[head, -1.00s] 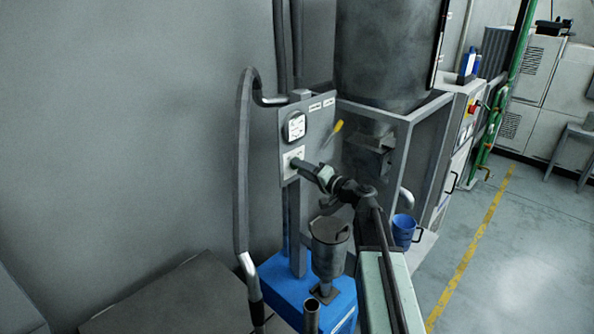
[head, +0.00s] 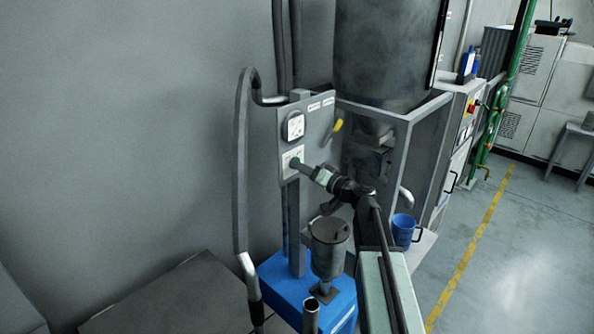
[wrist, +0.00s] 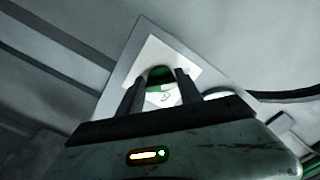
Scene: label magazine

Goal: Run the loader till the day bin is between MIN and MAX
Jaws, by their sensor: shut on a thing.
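In the head view my gripper (head: 297,163) is at the lower plate (head: 287,168) of a grey panel (head: 318,140). In the wrist view my gripper (wrist: 159,72) has its fingers on either side of a green knob (wrist: 160,73) on a white plate and is shut on it. A round white gauge (head: 294,126) sits above the plate; its reading is too small to tell. A large dark grey drum (head: 385,50), perhaps the day bin, stands behind the panel on a grey frame. No MIN or MAX marks or fill level can be read.
A yellow handle (head: 338,125) shows beside the panel. A grey canister (head: 329,247) stands over a blue base (head: 290,290) below my arm. A hose (head: 243,170) hangs at left. The floor (head: 505,250) at right is open.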

